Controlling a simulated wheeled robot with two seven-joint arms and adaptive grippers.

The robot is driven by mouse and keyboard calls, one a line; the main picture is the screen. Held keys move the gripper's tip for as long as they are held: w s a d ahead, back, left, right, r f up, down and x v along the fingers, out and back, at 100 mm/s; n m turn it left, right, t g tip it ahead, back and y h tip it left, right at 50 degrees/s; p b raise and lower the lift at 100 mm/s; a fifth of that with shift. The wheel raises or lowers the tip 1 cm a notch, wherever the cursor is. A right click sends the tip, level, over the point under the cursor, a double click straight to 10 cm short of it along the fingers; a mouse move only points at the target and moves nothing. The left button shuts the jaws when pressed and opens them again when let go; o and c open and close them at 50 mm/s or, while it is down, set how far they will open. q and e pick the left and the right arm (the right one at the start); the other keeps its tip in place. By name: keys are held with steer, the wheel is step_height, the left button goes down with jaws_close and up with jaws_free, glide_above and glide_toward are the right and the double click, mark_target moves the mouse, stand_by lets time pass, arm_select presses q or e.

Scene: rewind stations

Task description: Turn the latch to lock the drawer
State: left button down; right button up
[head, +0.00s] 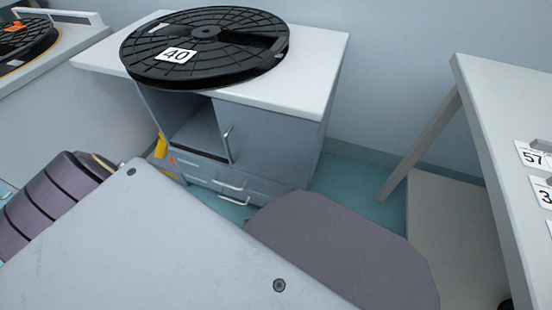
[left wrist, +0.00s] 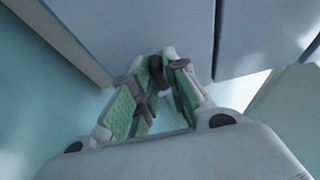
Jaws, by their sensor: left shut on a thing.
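The grey cabinet (head: 275,135) stands at the back in the head view, with several low drawers (head: 220,178) with bar handles at its foot. The drawers look pushed in, but the lower part is partly hidden by my own body. In the left wrist view my left gripper (left wrist: 158,72), with green-padded fingers, is shut on a small dark piece (left wrist: 156,66), seemingly the latch, close to a grey panel (left wrist: 145,28). The latch's turn angle cannot be made out. In the head view neither gripper shows.
A black reel (head: 210,45) labelled 40 lies on the cabinet's white top (head: 305,85). An open compartment (head: 200,132) is above the drawers. A white table (head: 500,120) with number tags stands at right. Another station (head: 75,40) with a reel is at left.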

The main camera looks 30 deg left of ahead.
arm_select(q)
steer(key=shift+w+a+r, duration=0.1)
steer(key=shift+w+a, duration=0.1)
steer(key=shift+w, duration=0.1)
stand_by(0.5)
steer(key=c, duration=1.5)
jaws_free()
steer(key=shift+d, duration=0.1)
steer(key=shift+s, duration=0.2)
steer(key=shift+m+g, duration=0.7)
steer(key=shift+m, duration=0.9)
steer(key=shift+d+m+g+y, duration=0.1)
steer(key=shift+m+g+y, duration=0.5)
steer(key=shift+m, duration=0.8)
